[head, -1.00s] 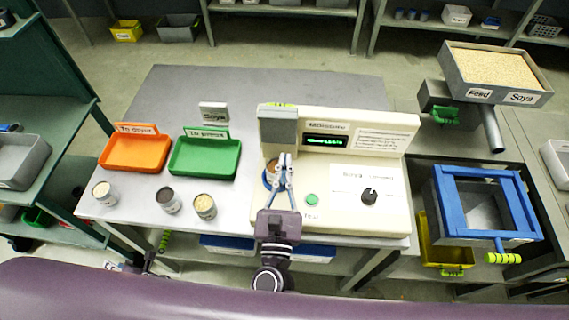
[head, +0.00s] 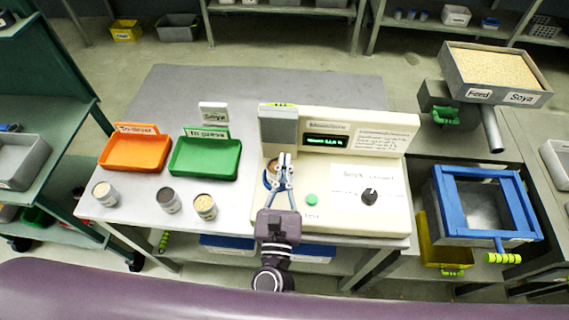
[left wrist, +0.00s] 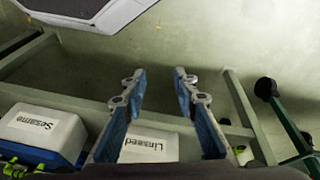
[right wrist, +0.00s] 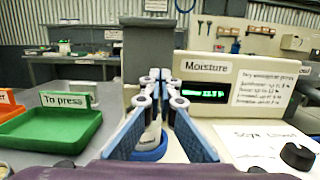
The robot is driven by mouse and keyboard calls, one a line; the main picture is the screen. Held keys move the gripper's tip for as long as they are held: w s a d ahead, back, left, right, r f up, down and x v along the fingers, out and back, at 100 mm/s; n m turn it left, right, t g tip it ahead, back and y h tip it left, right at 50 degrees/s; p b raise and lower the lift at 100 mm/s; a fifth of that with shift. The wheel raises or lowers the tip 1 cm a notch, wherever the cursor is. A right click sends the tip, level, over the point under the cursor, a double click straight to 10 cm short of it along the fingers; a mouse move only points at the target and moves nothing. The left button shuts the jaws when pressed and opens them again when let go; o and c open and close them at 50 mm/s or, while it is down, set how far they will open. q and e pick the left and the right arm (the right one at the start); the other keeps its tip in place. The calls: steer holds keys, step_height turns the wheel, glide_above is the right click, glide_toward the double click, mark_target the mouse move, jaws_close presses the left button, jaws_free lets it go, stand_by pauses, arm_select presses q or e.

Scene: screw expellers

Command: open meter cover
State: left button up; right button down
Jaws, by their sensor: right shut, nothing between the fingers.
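The cream moisture meter (head: 333,208) stands on the table with a lit green display. Its grey cover (head: 278,127), with a yellow-green strip along the top, stands upright at the meter's back left; it also shows in the right wrist view (right wrist: 148,50). The round blue-rimmed well (head: 268,180) in front of it is exposed, partly hidden by my right gripper (head: 284,157). That gripper is shut and empty, in front of the cover over the well area; contact cannot be told. My left gripper (left wrist: 160,77) is open and empty, low beside the table, over the floor.
An orange tray (head: 136,166) and a green tray (head: 205,172) lie left of the meter. Several small sample cups (head: 170,201) stand at the table's front left. A green button (head: 311,199) and a black knob (head: 369,197) are on the meter.

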arm_select(q)
steer(key=s+d+f+m+g, duration=0.1)
steer(key=s+f+m+g, duration=0.15)
steer(key=s+m, duration=0.4)
arm_select(e)
steer(key=f+t+b, duration=0.1)
steer(key=b, duration=0.5)
steer(key=shift+s+f, duration=0.1)
steer(key=shift+f, duration=0.15)
steer(key=shift+r, duration=0.15)
arm_select(q)
steer(key=shift+n, duration=0.55)
steer(key=f, duration=0.2)
steer(key=s+f, duration=0.1)
steer(key=f, duration=0.2)
steer(key=shift+s+d+f, duration=0.1)
arm_select(e)
steer(key=shift+r, duration=0.1)
steer(key=shift+s, duration=0.1)
steer(key=v, duration=1.2)
